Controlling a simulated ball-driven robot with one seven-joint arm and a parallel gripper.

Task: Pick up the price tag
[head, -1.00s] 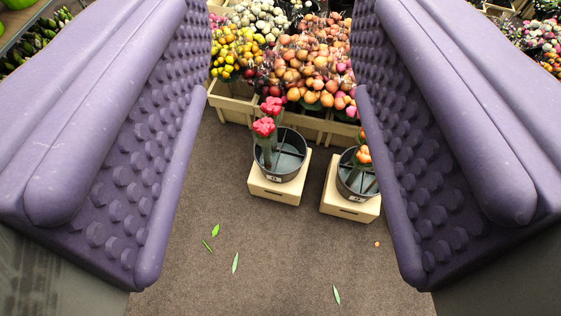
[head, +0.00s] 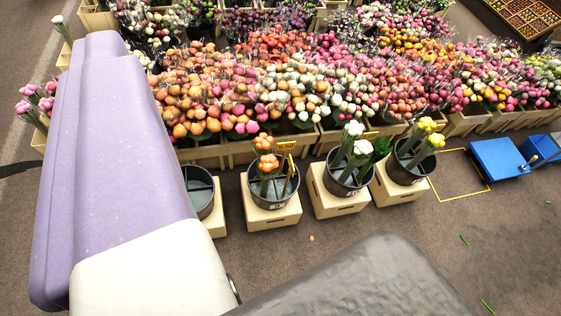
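A small yellow price tag (head: 286,146) stands upright at the back of the dark bucket (head: 270,203) with orange tulips (head: 265,153). Other yellow tags show further right, one (head: 370,136) behind the white tulips (head: 354,130) and one (head: 438,127) by the yellow tulips (head: 427,124).
Buckets stand on pale wooden boxes (head: 272,218) in a row before crates of flowers (head: 240,150). A blue box (head: 498,157) stands right. The floor (head: 420,235) in front is mostly clear.

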